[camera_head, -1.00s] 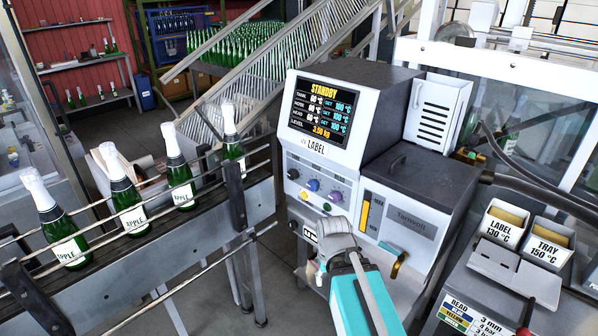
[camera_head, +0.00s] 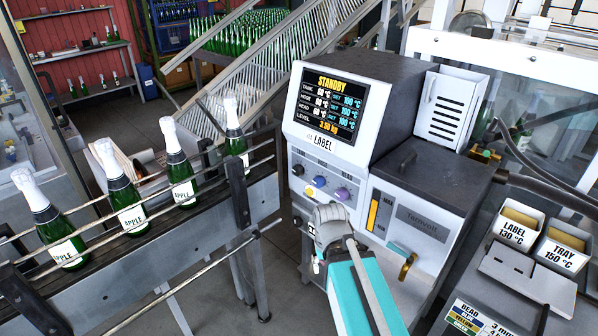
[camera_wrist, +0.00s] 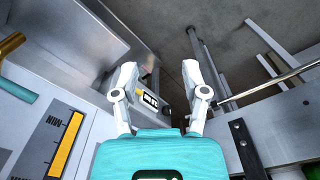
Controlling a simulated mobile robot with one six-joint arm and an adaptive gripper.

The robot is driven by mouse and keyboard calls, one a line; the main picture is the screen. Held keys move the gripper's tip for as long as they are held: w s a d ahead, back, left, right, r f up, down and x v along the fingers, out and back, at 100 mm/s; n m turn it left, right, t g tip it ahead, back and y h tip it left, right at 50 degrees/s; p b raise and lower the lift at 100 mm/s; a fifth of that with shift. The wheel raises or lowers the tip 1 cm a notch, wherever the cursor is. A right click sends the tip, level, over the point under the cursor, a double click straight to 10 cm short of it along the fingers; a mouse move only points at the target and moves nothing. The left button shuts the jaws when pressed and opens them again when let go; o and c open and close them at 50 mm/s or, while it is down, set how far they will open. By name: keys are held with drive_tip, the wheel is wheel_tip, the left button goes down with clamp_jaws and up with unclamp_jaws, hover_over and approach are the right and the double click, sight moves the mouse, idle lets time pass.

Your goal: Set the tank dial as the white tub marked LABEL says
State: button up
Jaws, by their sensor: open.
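The white tub marked LABEL (camera_head: 519,225) reads 130 °C and stands at the right. The machine (camera_head: 400,185) has a screen (camera_head: 328,101) showing STANDBY, with several readings set at 100 °C.
A second white tub marked TRAY (camera_head: 567,247) reads 150 °C beside the first. A conveyor with rails (camera_head: 150,265) and several green bottles (camera_head: 130,205) runs along the left of the machine. A brass-coloured handle (camera_head: 407,266) sticks out right of my gripper.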

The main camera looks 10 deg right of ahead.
drive_tip(key=o, duration=0.4)
drive_tip(key=shift+w+f, duration=0.1)
drive_tip(key=shift+w, duration=0.2)
drive_tip(key=shift+o, duration=0.4)
drive_tip(key=w+f+n+h+b, duration=0.1)
drive_tip(key=w+f+h+b, duration=0.1)
drive_tip(key=w, duration=0.3)
drive_tip(key=w+d+f+n+t+h+b, duration=0.1)
drive_tip(key=w+n+h+b, duration=0.1)
drive_tip(key=w, duration=0.4)
drive_tip(key=shift+w+d+f+n+t+h+b, duration=0.35)
drive_tip(key=shift+h+b, duration=0.25)
drive_tip(key=shift+b, duration=0.45)
drive_tip(key=n+t+h+b, duration=0.9)
drive_tip(key=n+b, duration=0.2)
approach(295, 172)
drive_tip(key=v, duration=0.3)
drive_tip(key=shift+d, duration=0.1)
drive_tip(key=shift+d, duration=0.1)
drive_tip(key=x, duration=1.3)
drive_tip(key=shift+w+d, duration=0.25)
drive_tip(key=shift+d, duration=0.05)
